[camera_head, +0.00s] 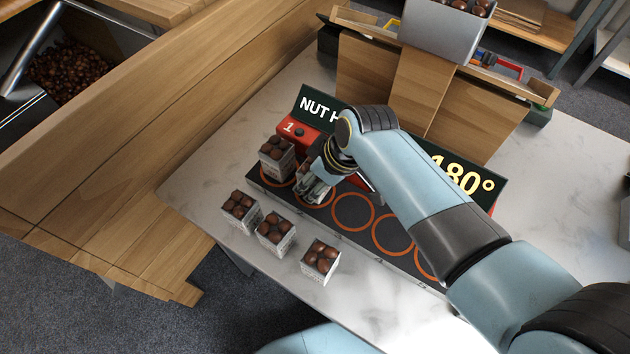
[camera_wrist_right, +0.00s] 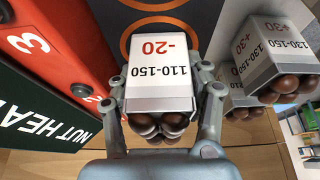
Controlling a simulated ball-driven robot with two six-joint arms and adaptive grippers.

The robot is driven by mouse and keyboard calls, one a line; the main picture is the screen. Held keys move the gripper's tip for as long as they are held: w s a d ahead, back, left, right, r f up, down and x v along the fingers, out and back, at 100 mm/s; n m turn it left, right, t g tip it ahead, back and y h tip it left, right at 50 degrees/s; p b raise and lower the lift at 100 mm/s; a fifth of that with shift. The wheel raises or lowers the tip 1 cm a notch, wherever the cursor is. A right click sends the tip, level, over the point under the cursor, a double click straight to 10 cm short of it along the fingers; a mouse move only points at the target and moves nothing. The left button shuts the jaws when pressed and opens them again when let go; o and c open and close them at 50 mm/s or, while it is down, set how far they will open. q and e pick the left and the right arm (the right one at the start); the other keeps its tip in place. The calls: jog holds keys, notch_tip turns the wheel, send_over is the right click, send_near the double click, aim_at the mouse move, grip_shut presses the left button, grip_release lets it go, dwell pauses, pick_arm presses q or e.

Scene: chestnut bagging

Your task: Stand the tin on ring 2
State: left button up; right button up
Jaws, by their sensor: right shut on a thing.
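My right gripper (camera_head: 316,190) is at ring 2 (camera_head: 322,201) on the black strip, the second ring from the left. In the right wrist view the gripper (camera_wrist_right: 165,100) is shut on a white tin (camera_wrist_right: 160,65) labelled "-20" and "110-150", with chestnuts in it. The fingers close on both sides of the tin. In the head view the gripper and arm hide most of this tin and much of ring 2. I cannot tell whether its base touches the strip. My left gripper is not in view.
Another chestnut tin (camera_head: 277,166) stands on ring 1, close left of the gripper. Three filled tins stand in front: left (camera_head: 243,224), middle (camera_head: 278,245), right (camera_head: 316,272). Ring 3 (camera_head: 353,228) and the rings to its right look empty. A sign board (camera_head: 318,104) stands behind.

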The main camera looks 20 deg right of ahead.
jog(key=shift+f, duration=0.1)
jog(key=o, duration=1.2)
jog(key=shift+d+r, duration=0.1)
jog(key=shift+r, duration=0.4)
jog(key=p+v, duration=0.1)
jog(key=v, duration=1)
jog(key=shift+s+r, duration=0.15)
jog(key=shift+s, duration=0.05)
